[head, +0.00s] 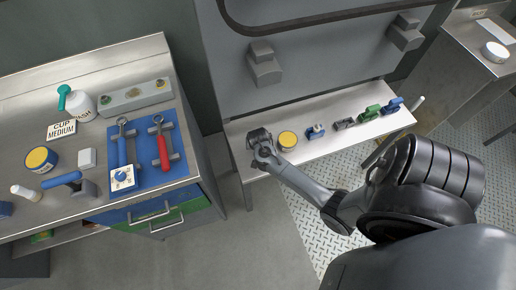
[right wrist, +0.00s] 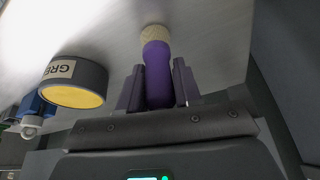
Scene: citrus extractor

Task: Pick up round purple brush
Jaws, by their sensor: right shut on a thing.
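The round purple brush (right wrist: 157,75) shows in the right wrist view, with a purple handle and a pale tan round end. My right gripper (right wrist: 158,88) is shut on the purple handle, one finger on each side of it, with the tan end pointing away from the gripper. In the head view my right gripper (head: 262,146) is over the left end of the metal shelf, and the brush is hidden there by the gripper. My left gripper does not show in the head view.
A grey round tin (right wrist: 75,82) with a yellow face stands beside the gripper; it also shows on the shelf in the head view (head: 288,140). Several blue, grey and green tools (head: 368,114) lie farther right. A workbench (head: 40,213) with tools stands at left.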

